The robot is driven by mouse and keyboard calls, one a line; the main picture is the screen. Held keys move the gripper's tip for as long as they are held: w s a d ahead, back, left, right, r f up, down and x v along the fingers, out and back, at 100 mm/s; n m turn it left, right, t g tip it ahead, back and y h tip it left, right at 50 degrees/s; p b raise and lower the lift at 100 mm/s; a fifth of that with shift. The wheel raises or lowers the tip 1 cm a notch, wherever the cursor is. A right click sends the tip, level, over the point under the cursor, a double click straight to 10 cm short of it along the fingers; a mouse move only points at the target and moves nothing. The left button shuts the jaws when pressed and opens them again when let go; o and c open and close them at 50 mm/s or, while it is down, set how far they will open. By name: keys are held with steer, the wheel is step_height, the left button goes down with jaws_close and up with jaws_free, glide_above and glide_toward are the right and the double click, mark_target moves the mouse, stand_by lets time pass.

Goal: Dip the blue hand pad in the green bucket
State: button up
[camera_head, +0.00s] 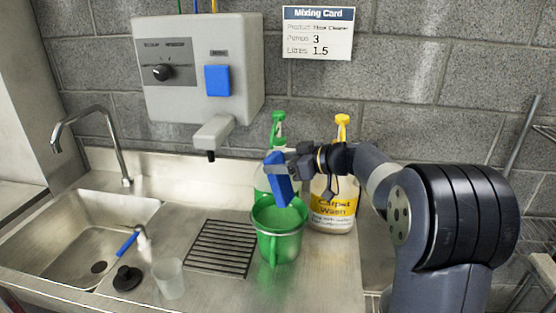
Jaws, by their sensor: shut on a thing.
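The blue hand pad (278,181) is held by my gripper (284,163), tilted, over the green bucket (281,243). The pad's lower end is at the bucket's mouth in the picture; I cannot tell whether it touches the contents. The green bucket stands on the steel counter with its handle facing the camera. Green shows inside its rim. My gripper is shut on the pad, and its fingertips are small and partly hidden by the pad. My arm reaches in from the right.
A Carpet Wash bottle (333,207) with a yellow pump stands right behind the bucket, and a green-pump bottle (278,130) stands behind it. A drain grate (222,247), a clear cup (169,279), a black plug (127,278) and a sink (75,235) lie left. A dispenser (199,68) hangs above.

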step_height(320, 180, down, 14)
steer(key=shift+f+b, duration=0.15)
steer(key=shift+b, duration=0.4)
stand_by(0.3)
stand_by(3.3)
step_height(320, 180, up, 14)
steer(key=shift+f+p, duration=0.15)
steer(key=shift+p, duration=0.7)
steer(key=shift+d, duration=0.1)
